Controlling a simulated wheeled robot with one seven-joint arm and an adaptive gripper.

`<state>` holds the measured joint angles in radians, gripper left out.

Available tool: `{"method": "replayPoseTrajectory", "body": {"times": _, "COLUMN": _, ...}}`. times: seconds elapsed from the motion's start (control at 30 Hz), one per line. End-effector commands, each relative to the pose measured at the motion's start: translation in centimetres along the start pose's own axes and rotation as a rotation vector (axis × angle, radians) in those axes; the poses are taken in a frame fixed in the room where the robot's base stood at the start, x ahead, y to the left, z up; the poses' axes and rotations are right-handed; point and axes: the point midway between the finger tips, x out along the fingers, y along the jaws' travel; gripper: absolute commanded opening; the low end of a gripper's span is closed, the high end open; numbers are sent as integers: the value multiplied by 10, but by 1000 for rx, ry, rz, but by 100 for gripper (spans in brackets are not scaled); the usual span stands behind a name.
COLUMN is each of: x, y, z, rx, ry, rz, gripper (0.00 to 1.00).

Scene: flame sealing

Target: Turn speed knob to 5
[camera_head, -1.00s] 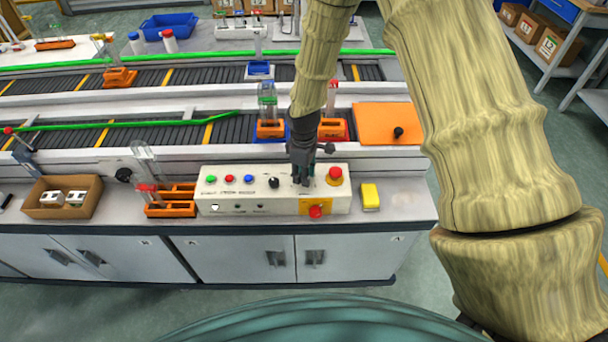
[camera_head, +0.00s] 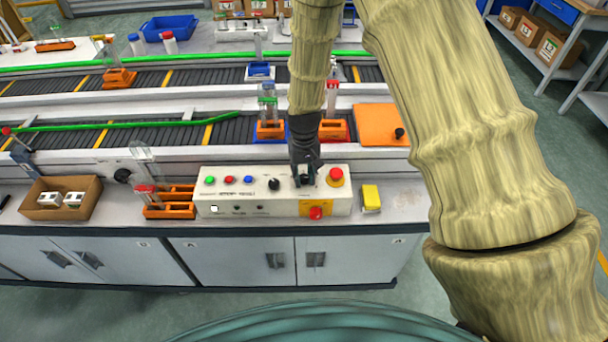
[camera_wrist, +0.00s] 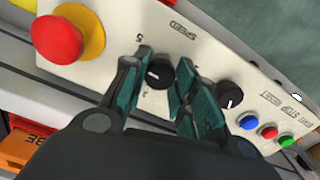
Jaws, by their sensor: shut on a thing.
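The speed knob (camera_wrist: 160,73) is a small black dial on the white control panel (camera_head: 230,201). In the wrist view it sits between the two teal fingertips of my gripper (camera_wrist: 157,82), which is shut on it. A "5" and the word "SPEED" are printed on the panel near it. A small pale mark shows on the knob, but its exact setting is too small to read. In the head view my gripper (camera_head: 306,178) points down at the panel and hides the knob.
A second black knob (camera_wrist: 229,95) stands close beside one finger. A red emergency button (camera_head: 336,175) is just right of my gripper, with another red button (camera_head: 316,213) below on yellow. Blue, red and green buttons line the panel's left. A yellow block (camera_head: 371,197) lies to the right.

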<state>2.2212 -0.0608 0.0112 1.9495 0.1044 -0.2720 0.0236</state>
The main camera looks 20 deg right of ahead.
Motion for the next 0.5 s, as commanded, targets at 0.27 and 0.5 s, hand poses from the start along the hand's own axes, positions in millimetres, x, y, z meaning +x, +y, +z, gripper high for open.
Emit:
{"method": "replayPoseTrajectory", "body": {"times": 0.27, "x": -1, "y": 0, "z": -1, "rx": 237, "ry": 3, "rz": 1, "gripper": 4}}
{"method": "replayPoseTrajectory", "body": {"times": 0.5, "x": -1, "y": 1, "z": -1, "rx": 386, "ry": 3, "rz": 0, "gripper": 4}}
